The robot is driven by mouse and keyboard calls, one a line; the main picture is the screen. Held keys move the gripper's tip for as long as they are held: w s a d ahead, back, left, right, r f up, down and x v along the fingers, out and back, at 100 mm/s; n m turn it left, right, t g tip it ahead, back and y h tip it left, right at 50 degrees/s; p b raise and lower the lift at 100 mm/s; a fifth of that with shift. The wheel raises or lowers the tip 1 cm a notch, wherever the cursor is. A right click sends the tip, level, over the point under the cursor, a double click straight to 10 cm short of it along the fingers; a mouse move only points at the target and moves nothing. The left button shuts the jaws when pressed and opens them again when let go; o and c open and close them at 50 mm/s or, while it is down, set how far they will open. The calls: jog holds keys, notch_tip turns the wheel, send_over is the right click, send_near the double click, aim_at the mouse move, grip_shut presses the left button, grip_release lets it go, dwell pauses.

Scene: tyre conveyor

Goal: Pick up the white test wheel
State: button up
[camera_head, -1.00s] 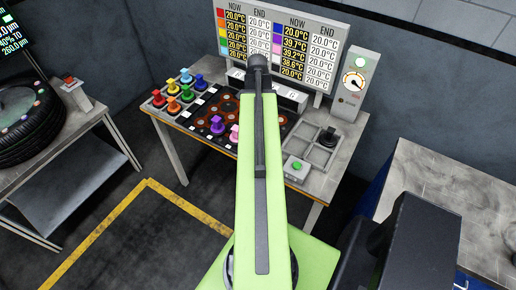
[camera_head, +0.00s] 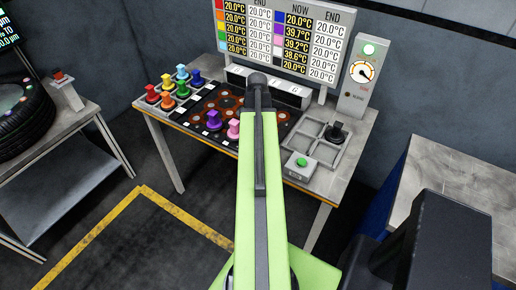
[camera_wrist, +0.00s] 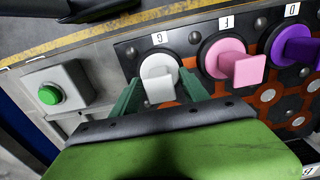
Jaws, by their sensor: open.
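The white test wheel (camera_wrist: 158,64) sits in its round socket by the label G, at the upper middle of the wrist view. Its square white handle points towards my gripper (camera_wrist: 160,80). My gripper is open, with one green finger on each side of the handle; I cannot tell whether either touches it. In the head view my arm hides the white wheel. The pink wheel (camera_wrist: 235,60) stands just right of it, by label F, and also shows in the head view (camera_head: 233,128). The purple wheel (camera_wrist: 294,47) is further right, by label D.
A green button box (camera_wrist: 58,91) lies left of the white wheel, and shows in the head view (camera_head: 301,167). Several coloured wheels (camera_head: 167,90) stand at the table's left. A black wheel (camera_head: 336,132) sits in the grey tray at right. A temperature screen (camera_head: 280,40) stands behind.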

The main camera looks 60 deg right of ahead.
jog(key=shift+f, duration=0.8)
jog(key=shift+r, duration=0.2)
grip_shut()
jog(key=shift+r, duration=0.1)
